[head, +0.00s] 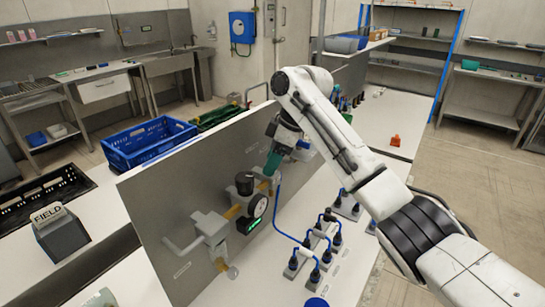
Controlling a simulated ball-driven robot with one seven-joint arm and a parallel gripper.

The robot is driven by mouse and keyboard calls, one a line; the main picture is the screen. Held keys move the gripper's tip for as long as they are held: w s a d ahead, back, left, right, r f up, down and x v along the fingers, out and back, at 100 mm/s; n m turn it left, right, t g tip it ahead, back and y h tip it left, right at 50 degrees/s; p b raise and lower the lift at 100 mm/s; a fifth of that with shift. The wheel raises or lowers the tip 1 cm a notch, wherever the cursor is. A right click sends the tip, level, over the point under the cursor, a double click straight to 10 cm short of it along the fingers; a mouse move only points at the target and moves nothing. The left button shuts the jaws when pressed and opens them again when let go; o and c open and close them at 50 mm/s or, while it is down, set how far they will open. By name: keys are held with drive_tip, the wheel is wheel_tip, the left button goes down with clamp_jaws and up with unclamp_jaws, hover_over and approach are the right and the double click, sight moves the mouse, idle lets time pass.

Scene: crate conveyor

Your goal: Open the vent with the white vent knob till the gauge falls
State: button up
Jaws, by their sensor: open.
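A grey upright panel (180,205) carries pale pipework with brass fittings. A round gauge (258,206) with a black rim sits on it, a small green-lit display (255,225) just below; its reading is too small to make out. A black knob (245,183) is on top of the pipework. A small pale round part (232,272) hangs at the lower end; I cannot tell whether it is the white vent knob. My gripper (271,166) is open, its teal fingers pointing down close to the panel, above and right of the gauge. What lies between the fingers is hidden.
A blue hose (277,215) runs from the panel to black-capped fittings (318,250) on the white bench. A FIELD-labelled box (62,235) stands left of the panel. Blue crate (150,141) and black crate (45,192) are behind it. An orange item (395,141) lies on the bench.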

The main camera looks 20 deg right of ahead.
drive_tip(key=shift+f, duration=0.2)
drive_tip(key=c, duration=1.1)
